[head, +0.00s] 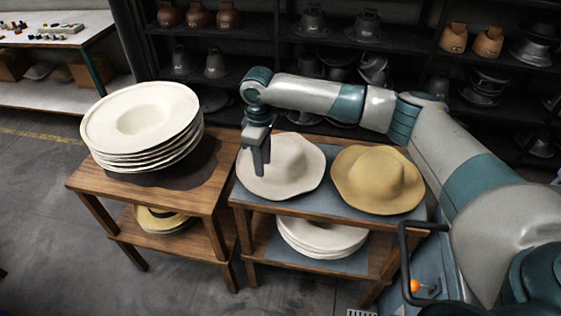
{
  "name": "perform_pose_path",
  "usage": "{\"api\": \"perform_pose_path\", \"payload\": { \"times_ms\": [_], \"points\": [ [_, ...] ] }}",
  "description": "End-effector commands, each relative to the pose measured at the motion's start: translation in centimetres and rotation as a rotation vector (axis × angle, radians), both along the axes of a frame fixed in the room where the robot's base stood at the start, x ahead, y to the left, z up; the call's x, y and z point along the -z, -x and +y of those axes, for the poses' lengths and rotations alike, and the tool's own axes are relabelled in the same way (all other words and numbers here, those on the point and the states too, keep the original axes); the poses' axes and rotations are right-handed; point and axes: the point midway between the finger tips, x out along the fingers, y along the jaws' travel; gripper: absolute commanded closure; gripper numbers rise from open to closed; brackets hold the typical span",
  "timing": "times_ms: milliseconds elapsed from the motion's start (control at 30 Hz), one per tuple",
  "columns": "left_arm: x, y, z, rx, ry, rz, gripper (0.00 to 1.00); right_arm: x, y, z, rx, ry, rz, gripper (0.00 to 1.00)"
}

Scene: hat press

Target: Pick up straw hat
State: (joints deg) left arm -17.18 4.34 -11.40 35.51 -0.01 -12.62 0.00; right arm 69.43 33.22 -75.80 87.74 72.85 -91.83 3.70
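A tan, straw-coloured hat (378,178) with a wavy brim lies crown up on the right half of the right-hand wooden stand. A cream hat (292,168) lies beside it on the left half. My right gripper (261,168) points down in front of the cream hat's left side, left of its crown. I cannot tell whether it touches the hat or whether its fingers are open or shut. Part of a yellow hat with a dark band (158,214) shows on the lower shelf of the left stand. My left gripper is not in view.
A tall stack of cream hats (143,118) stands on the left wooden stand (90,181). More pale hats (322,237) lie on the right stand's lower shelf. Dark shelves with hat forms (390,38) line the back. The floor at left is clear.

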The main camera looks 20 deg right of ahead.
Motion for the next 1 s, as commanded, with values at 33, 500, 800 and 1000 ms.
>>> {"api": "perform_pose_path", "payload": {
  "times_ms": [33,500,800,1000],
  "points": [
    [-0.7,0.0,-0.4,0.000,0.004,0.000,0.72,0.7,0.1,0.0,0.000,0.001,0.002,0.69],
    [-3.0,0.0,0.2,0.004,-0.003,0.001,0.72,7.9,0.0,0.0,-0.001,0.000,0.000,0.69],
    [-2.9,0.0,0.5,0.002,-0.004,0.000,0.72,8.4,0.0,0.0,-0.001,0.001,-0.001,0.69],
    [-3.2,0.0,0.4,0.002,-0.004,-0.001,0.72,8.5,0.1,0.0,-0.001,0.000,0.000,0.69]
  ]
}}
